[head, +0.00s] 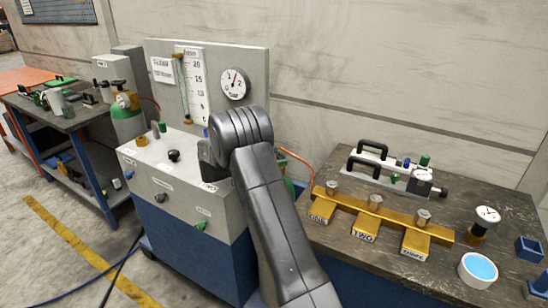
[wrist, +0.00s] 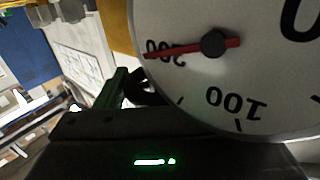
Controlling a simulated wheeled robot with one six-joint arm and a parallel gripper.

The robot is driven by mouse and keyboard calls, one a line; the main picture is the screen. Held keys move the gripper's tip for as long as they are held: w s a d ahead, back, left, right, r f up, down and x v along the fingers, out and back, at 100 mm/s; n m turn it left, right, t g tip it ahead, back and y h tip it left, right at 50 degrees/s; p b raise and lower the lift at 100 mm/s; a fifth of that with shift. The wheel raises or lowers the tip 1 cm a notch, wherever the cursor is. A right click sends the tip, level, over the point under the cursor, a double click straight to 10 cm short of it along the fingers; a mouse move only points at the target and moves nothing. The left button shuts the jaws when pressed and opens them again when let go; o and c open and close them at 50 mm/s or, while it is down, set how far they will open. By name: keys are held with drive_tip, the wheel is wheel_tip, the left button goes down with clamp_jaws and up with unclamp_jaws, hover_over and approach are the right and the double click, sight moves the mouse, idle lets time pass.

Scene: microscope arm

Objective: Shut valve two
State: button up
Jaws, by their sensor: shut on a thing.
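The brass manifold (head: 385,212) lies on the dark bench at the right, with front labels ONE, TWO and THREE. Valve two is the middle silver knob (head: 376,201), behind the TWO label (head: 363,237). My gripper (head: 208,158) is mostly hidden behind my arm in the head view, in front of the grey cabinet and well left of the manifold. In the wrist view a white gauge (wrist: 255,85) fills the upper right, upside down, its red needle near 200. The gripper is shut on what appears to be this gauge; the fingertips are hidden.
The grey and blue cabinet (head: 188,225) carries knobs and a round panel gauge (head: 234,84). A small gauge (head: 487,215), a blue-filled dish (head: 478,269) and a black-handled device (head: 385,170) stand around the manifold. An orange hose (head: 296,157) runs behind my arm.

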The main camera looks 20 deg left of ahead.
drive_tip(key=shift+r, duration=0.15)
drive_tip(key=o, duration=1)
drive_tip(key=b+v, duration=0.1)
drive_tip(key=v, duration=1.1)
drive_tip(key=shift+w+b, duration=0.15)
drive_tip(key=shift+b, duration=0.2)
drive_tip(key=shift+a, duration=0.1)
drive_tip(key=p+x, duration=0.1)
drive_tip(key=x, duration=1.1)
drive_tip(key=shift+p, duration=0.3)
